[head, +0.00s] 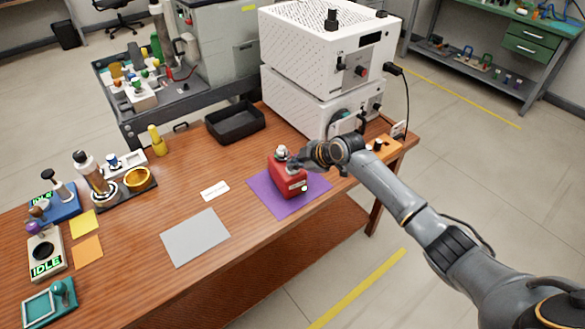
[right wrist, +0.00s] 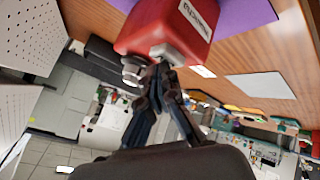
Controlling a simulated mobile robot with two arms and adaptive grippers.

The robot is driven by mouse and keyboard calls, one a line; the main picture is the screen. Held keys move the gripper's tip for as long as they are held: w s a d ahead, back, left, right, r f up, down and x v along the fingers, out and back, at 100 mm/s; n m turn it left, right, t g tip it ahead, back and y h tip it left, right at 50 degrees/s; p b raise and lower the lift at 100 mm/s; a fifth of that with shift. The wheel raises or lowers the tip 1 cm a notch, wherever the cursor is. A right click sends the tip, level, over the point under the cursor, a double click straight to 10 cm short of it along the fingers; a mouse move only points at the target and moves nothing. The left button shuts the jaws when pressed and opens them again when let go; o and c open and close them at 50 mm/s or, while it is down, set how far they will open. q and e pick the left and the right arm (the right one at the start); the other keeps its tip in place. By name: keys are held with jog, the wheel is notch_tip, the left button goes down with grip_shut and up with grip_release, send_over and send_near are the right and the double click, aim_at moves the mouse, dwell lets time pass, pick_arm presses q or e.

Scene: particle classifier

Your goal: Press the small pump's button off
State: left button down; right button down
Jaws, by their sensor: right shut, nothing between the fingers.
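The small pump (head: 287,183) is a red box with grey metal fittings on top. It sits on a purple mat (head: 262,197) near the right end of the wooden table. A small pale green spot shows low on its front. My right gripper (head: 294,163) is shut and empty, with its tips close to the top of the pump. In the right wrist view the shut fingertips (right wrist: 163,72) are close to a grey part on the red pump body (right wrist: 158,25). I cannot tell whether they touch it. The button itself is not clearly seen. My left gripper is out of view.
A tall white perforated machine (head: 300,100) stands just behind the pump. A black tray (head: 236,122) lies to the back left. A grey sheet (head: 195,237) and a white label (head: 214,190) lie left of the mat. Several instruments fill the table's left end.

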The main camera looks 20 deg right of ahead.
jog(key=shift+f+b, duration=0.35)
jog(key=shift+f, duration=0.2)
jog(key=shift+r, duration=0.1)
dwell(0.4)
jog(key=shift+r+p, duration=1.05)
jog(key=shift+r, duration=0.25)
notch_tip(320, 180, up, 5)
jog(key=p, duration=0.4)
